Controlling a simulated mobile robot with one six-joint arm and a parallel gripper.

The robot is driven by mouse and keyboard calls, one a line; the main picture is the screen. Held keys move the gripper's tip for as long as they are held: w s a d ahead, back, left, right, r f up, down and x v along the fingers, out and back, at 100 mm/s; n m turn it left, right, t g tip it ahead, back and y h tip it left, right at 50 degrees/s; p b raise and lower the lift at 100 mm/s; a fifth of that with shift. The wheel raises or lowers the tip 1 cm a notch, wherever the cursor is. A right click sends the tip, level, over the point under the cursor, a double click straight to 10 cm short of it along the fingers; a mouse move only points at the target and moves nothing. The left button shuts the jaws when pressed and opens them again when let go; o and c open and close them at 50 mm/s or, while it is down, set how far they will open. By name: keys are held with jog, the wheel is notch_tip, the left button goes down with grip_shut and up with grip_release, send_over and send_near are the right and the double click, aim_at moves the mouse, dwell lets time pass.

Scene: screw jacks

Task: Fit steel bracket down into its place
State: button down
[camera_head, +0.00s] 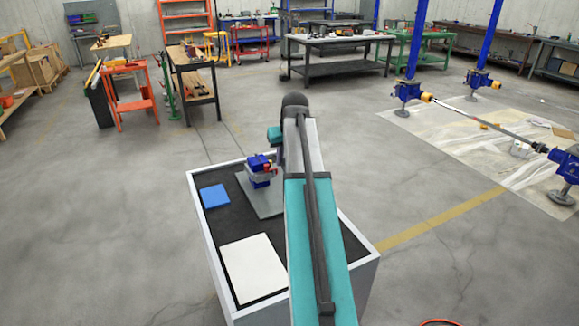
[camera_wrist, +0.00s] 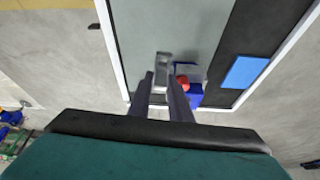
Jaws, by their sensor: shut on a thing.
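In the wrist view, the two dark fingers of my gripper (camera_wrist: 160,86) are closed on a light grey steel bracket (camera_wrist: 162,59), which shows between and beyond the fingertips. The bracket is close beside a blue device with a red round part (camera_wrist: 182,83); I cannot tell whether they touch. In the head view, the blue device (camera_head: 262,172) stands on a grey plate (camera_head: 262,204) on the cart top. My arm hides the gripper there, and the bracket cannot be made out clearly.
The cart has a dark top with a pale raised rim (camera_head: 213,252). A blue flat block (camera_head: 214,196) and a white panel (camera_head: 253,268) lie on it. Blue screw jacks (camera_head: 407,92) stand on a sheet at the right. The floor around the cart is clear.

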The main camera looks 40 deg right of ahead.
jog(key=w+r, duration=0.1)
jog(key=w, duration=0.1)
jog(key=w+r+p, duration=0.1)
jog(key=w+r, duration=0.1)
jog(key=w, duration=0.1)
jog(key=w+r+p, duration=0.1)
jog(key=w, duration=0.2)
jog(key=shift+d+r, duration=0.25)
jog(key=shift+n, duration=0.5)
jog(key=shift+w+a+r+p, duration=0.65)
jog(key=shift+w+a, duration=0.15)
jog(key=shift+w, duration=0.15)
jog(key=shift+w+a+r+p, duration=0.6)
jog(key=shift+w+a, duration=0.2)
jog(key=shift+w, duration=0.15)
jog(key=b, duration=0.1)
send_over(256, 154)
jog(key=s, duration=0.1)
jog(key=shift+s+a+f, duration=0.1)
jog(key=shift+a+f, duration=0.05)
jog(key=shift+f, duration=2.45)
jog(key=shift+f+b, duration=0.45)
jog(key=shift+f, duration=0.9)
jog(key=c, duration=1.5)
grip_release()
jog(key=shift+c, duration=0.2)
jog(key=shift+r, duration=0.1)
